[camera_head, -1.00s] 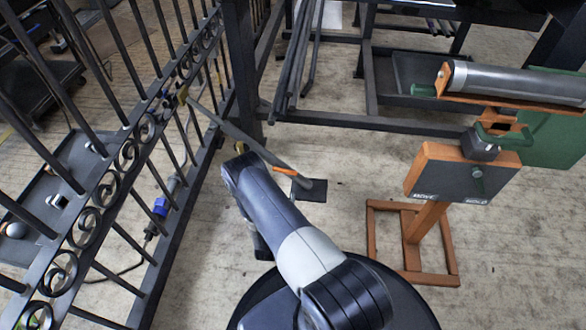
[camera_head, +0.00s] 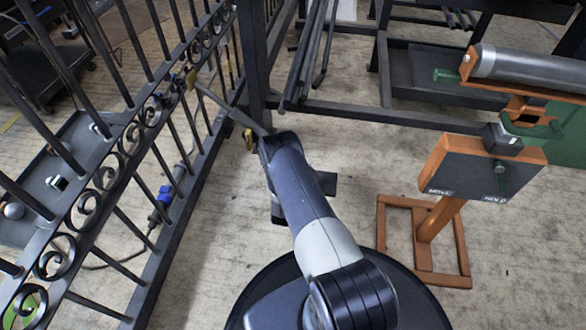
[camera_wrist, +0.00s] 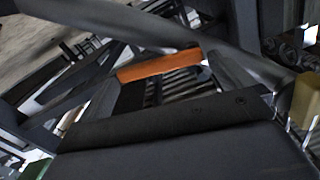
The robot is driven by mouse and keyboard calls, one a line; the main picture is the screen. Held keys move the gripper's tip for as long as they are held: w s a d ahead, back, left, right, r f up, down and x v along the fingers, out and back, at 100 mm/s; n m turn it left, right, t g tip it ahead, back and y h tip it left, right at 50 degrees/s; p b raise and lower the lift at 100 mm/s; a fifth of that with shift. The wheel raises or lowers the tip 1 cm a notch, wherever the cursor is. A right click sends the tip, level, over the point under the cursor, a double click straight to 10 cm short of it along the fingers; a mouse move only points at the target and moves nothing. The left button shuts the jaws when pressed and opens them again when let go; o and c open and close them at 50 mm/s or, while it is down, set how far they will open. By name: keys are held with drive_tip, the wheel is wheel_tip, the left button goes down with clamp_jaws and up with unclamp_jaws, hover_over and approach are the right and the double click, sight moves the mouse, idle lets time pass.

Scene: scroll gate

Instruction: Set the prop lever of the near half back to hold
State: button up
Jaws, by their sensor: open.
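In the wrist view my gripper (camera_wrist: 168,58) is open, its two dark fingers standing on either side of an orange bar (camera_wrist: 155,68). I cannot tell whether they touch it. A grey strut (camera_wrist: 115,22) crosses above the bar. In the head view the grey strut (camera_head: 222,106) slopes from the gate (camera_head: 127,138) down behind my arm; its lower end and the gripper are hidden. A dark panel (camera_head: 465,169) on an orange stand is marked MOVE at left and HOLD at right. Its small lever (camera_head: 500,178) hangs downward near HOLD.
A dark post (camera_head: 258,60) stands behind the strut. A grey roller (camera_head: 530,68) on an orange cradle is at the right. A dark rack (camera_head: 425,80) stands at the back. A blue connector (camera_head: 165,193) lies by the gate. Bare floor shows between arm and stand.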

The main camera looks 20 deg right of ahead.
drive_tip(key=c, duration=1.1)
